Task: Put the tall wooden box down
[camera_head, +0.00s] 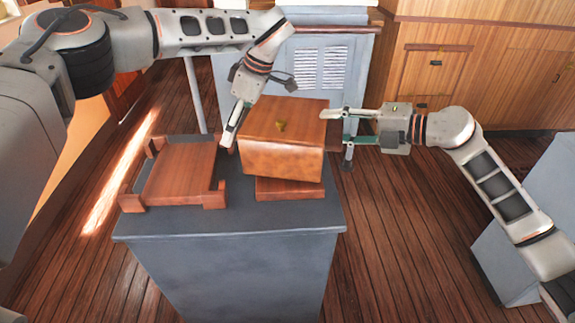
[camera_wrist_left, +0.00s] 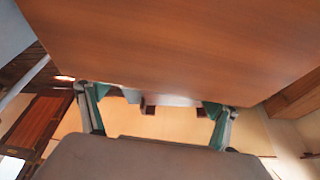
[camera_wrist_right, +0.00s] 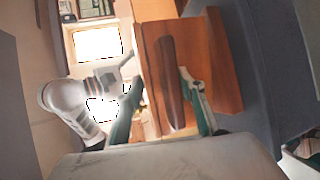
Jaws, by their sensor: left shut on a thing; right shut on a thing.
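The tall wooden box (camera_head: 284,155) has a small brass-coloured knob on top and is over a low wooden base (camera_head: 290,189) on the grey cabinet. It looks slightly turned relative to that base; I cannot tell whether they touch. My left gripper (camera_head: 228,138) is shut on the box's left side. My right gripper (camera_head: 334,127) is shut on its right side. In the left wrist view the box (camera_wrist_left: 180,40) fills the upper part. In the right wrist view it (camera_wrist_right: 205,45) shows between and beyond the fingers (camera_wrist_right: 165,95). The gripped parts are partly hidden.
A low wooden tray (camera_head: 180,172) with raised corners sits to the left on the same grey cabinet (camera_head: 230,245). A grey vented unit (camera_head: 320,68) and wooden cupboards (camera_head: 440,75) stand behind. Plank floor lies around the cabinet.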

